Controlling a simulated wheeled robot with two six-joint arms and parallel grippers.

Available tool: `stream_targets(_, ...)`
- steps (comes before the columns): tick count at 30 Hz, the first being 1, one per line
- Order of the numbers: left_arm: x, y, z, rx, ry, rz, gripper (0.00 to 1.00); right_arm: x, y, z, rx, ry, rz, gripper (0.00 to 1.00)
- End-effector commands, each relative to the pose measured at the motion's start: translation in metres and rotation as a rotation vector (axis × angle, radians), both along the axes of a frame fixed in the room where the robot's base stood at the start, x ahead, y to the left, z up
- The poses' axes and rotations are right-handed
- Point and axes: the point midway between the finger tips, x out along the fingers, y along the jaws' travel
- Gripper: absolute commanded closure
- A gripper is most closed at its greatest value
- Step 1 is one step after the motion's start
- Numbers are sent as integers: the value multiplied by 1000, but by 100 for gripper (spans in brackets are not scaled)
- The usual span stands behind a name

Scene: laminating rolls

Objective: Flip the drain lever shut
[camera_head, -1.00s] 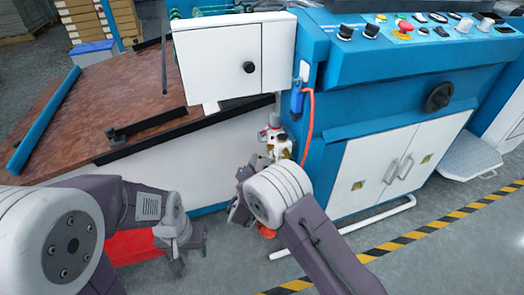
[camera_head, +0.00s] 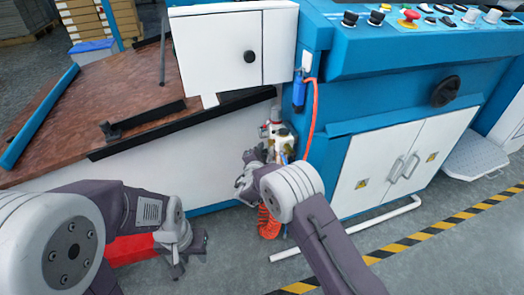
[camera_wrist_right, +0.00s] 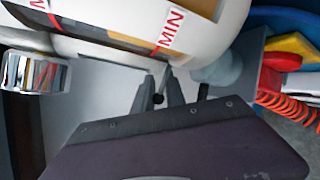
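The air filter unit (camera_head: 279,135) hangs at the machine's front corner in the head view. My right gripper (camera_head: 247,168) is just in front of it on its lower left. In the right wrist view the unit's pale bowl (camera_wrist_right: 200,28) with a red MIN mark fills the top. My right gripper (camera_wrist_right: 159,76) is just below it, fingertips a narrow gap apart. A small dark round piece (camera_wrist_right: 158,98) shows between the fingers; I cannot tell whether it is the drain lever or is touched. My left gripper (camera_head: 188,256) is open and empty, low on the left.
A coiled red hose (camera_head: 268,222) hangs under the filter unit, and it also shows in the wrist view (camera_wrist_right: 288,108). A metal knob (camera_wrist_right: 35,72) is at the left there. The blue machine with white doors (camera_head: 400,165) stands at right; a brown-topped table (camera_head: 70,145) stands at left.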

Motion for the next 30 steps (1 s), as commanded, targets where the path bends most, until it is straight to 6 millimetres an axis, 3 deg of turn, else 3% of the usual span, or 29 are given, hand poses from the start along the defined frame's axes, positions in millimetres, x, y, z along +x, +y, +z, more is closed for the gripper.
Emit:
stream_targets(12,0,0,-2,0,0,0,65,9,-4,4,-1,-9,-177,100)
stream_targets(20,0,0,-2,0,0,0,65,9,-5,5,-3,-10,-182,100)
stream_targets(21,0,0,-2,0,0,0,65,9,-5,5,-3,-10,-182,82)
stream_targets(23,0,0,-2,0,0,0,65,9,-5,5,-1,-9,-181,66)
stream_targets(30,0,0,-2,0,0,0,65,8,-6,3,-2,-5,-183,66)
